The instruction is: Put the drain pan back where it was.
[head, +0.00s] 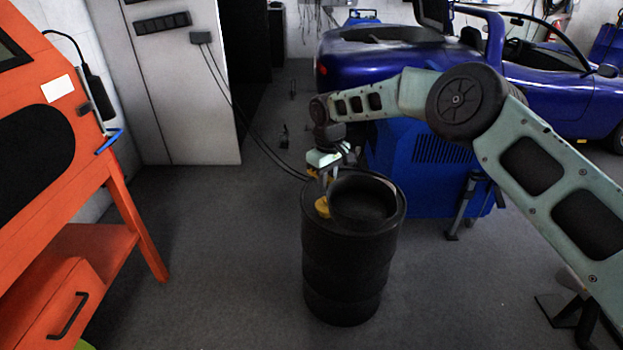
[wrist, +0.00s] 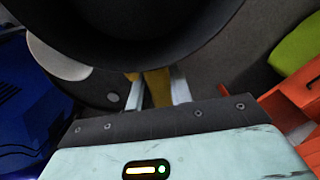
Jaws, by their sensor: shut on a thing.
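The drain pan (head: 362,204) is a round black pan at the top of a black drum (head: 350,265) in the head view. A yellow grip (head: 322,207) stands at its left side. My gripper (head: 326,188) points down at that side and is shut on the yellow grip. In the wrist view the pan (wrist: 135,35) fills the top of the picture. The yellow grip (wrist: 157,88) lies between my gripper's fingers (wrist: 162,92). The drum's lid (wrist: 85,85) shows below the pan. I cannot tell whether the pan touches the lid.
A blue machine (head: 425,165) stands close behind the drum. An orange cabinet (head: 50,160) is at the left and a grey locker (head: 175,90) behind it. A blue car (head: 400,60) is at the back. The floor (head: 230,260) left of the drum is clear.

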